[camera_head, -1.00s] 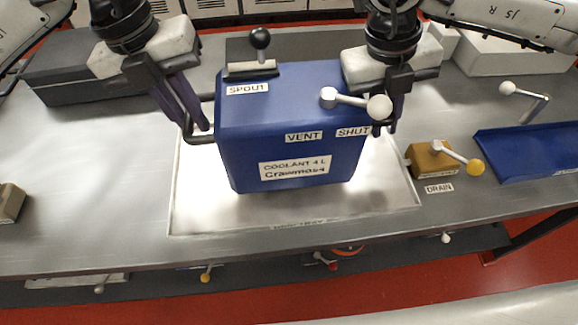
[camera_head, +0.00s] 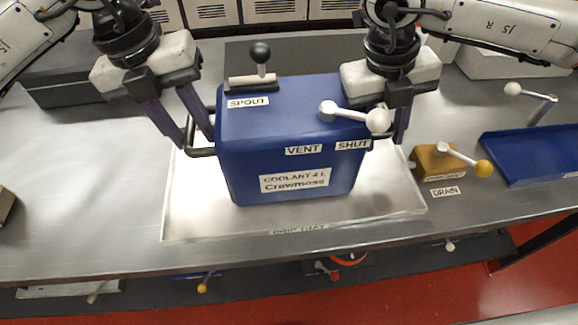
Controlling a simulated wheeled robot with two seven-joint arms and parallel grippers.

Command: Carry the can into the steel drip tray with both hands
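The blue coolant can (camera_head: 270,155) stands upright in the steel drip tray (camera_head: 190,222), near its middle. Its label faces me, and the tray's front rim shows in front of it. My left gripper (camera_head: 198,143) is open, with its fingers apart around the dark bar handle on the can's left side. My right gripper (camera_head: 390,128) appears open at the handle on the can's right side. One right finger shows outside the can, while the other is partly hidden behind the white-knobbed vent lever (camera_head: 352,113).
A brass drain valve (camera_head: 437,160) with a yellow knob sits close to the tray's right side. A blue tray (camera_head: 520,155) with a white-knobbed crank lies farther right. A dark box (camera_head: 62,92) stands at the back left.

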